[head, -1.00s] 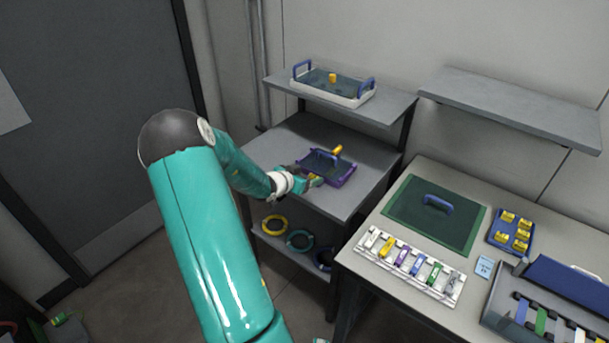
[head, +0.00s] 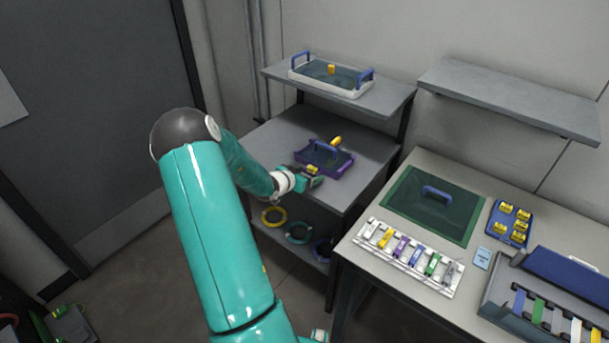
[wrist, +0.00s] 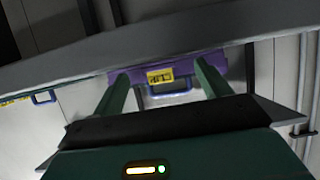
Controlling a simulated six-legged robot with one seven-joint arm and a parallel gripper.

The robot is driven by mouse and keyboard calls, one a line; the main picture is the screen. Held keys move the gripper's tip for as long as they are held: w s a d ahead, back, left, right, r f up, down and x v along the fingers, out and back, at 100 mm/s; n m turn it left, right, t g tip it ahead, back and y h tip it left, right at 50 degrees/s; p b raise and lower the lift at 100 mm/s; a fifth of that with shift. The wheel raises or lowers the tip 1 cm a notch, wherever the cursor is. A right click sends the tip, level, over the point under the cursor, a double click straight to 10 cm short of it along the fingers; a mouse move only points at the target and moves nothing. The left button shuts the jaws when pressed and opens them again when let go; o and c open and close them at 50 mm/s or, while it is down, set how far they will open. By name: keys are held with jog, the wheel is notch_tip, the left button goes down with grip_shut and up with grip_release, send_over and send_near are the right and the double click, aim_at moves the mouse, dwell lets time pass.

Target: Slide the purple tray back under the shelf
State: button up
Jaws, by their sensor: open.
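The purple tray (head: 345,170) sits on the middle shelf (head: 285,135) of the rack, below the upper shelf. It has a blue handle and a yellow label (head: 312,169) on its front. A small yellow piece (head: 336,141) shows at its back edge; I cannot tell whether it is inside. My gripper (head: 316,181) is open in front of the tray's near side. In the wrist view, the purple tray (wrist: 205,59) lies beyond and between my two separated fingers (wrist: 165,82). Nothing is held, and contact with the tray cannot be told.
The upper shelf (head: 390,105) holds a white tray (head: 350,91) with blue handles. Yellow, teal and blue rings (head: 299,233) lie on the lower shelf. Floor shows at left.

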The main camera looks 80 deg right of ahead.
jog(key=shift+s+d, duration=0.2)
jog(key=shift+d, duration=0.3)
jog(key=shift+s+d, duration=0.2)
jog(key=shift+d, duration=0.25)
